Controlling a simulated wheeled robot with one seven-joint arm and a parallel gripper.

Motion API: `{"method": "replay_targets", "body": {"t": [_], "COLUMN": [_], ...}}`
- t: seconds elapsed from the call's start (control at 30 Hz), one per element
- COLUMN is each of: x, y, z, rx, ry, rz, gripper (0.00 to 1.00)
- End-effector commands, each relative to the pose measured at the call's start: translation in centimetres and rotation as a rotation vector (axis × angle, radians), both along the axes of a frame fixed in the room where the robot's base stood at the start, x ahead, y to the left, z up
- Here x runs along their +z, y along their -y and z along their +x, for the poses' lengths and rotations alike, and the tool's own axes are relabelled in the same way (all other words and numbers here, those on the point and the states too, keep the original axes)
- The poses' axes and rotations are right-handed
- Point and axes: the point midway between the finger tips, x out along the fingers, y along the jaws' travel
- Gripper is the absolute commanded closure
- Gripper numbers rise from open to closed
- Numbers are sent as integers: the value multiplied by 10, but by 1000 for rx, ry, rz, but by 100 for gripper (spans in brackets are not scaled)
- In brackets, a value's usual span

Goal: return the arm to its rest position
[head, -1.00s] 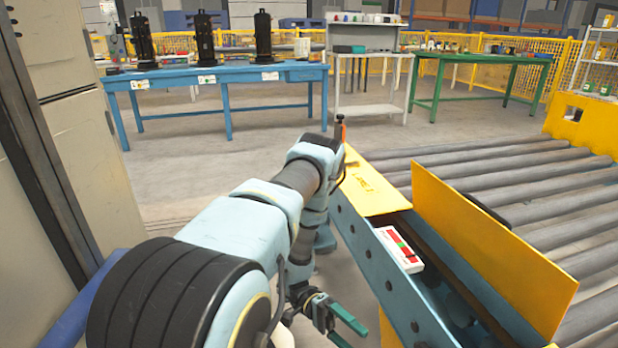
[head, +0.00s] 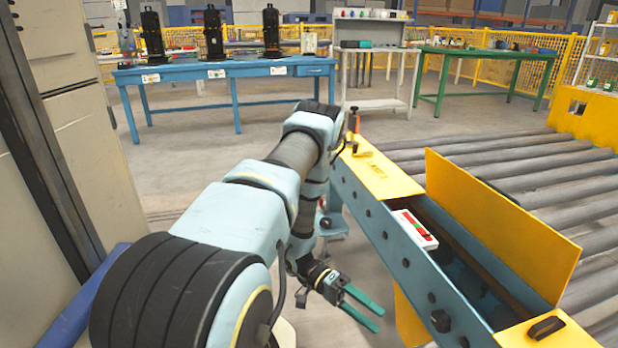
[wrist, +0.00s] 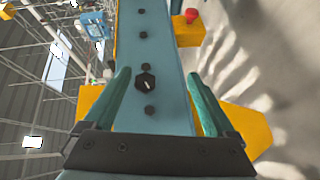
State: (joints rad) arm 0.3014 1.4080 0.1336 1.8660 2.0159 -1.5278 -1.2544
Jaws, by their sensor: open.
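My gripper (head: 362,313) is at the lower middle of the head view, beside the near side of the blue machine rail. Its two green fingers are apart with nothing between them. In the wrist view the open fingers (wrist: 160,98) frame the rail's blue side panel (wrist: 155,60), with a dark knob (wrist: 145,83) seen between them. I cannot tell the exact distance from fingers to panel. My arm stretches forward and folds back down to the gripper.
The blue rail (head: 385,235) has a raised yellow flap (head: 495,225) and a white-red box (head: 415,229) on it. Rollers (head: 540,175) lie to the right. A blue table (head: 225,75) with black units and a green table (head: 485,60) stand behind. A grey cabinet (head: 75,130) is close left.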

Motion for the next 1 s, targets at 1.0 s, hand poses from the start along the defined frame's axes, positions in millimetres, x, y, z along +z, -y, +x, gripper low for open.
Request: {"method": "replay_targets", "body": {"t": [1.0], "x": [201], "y": [-174], "z": [199], "rx": [778], "ry": [982], "rz": [1168], "gripper": [10]}}
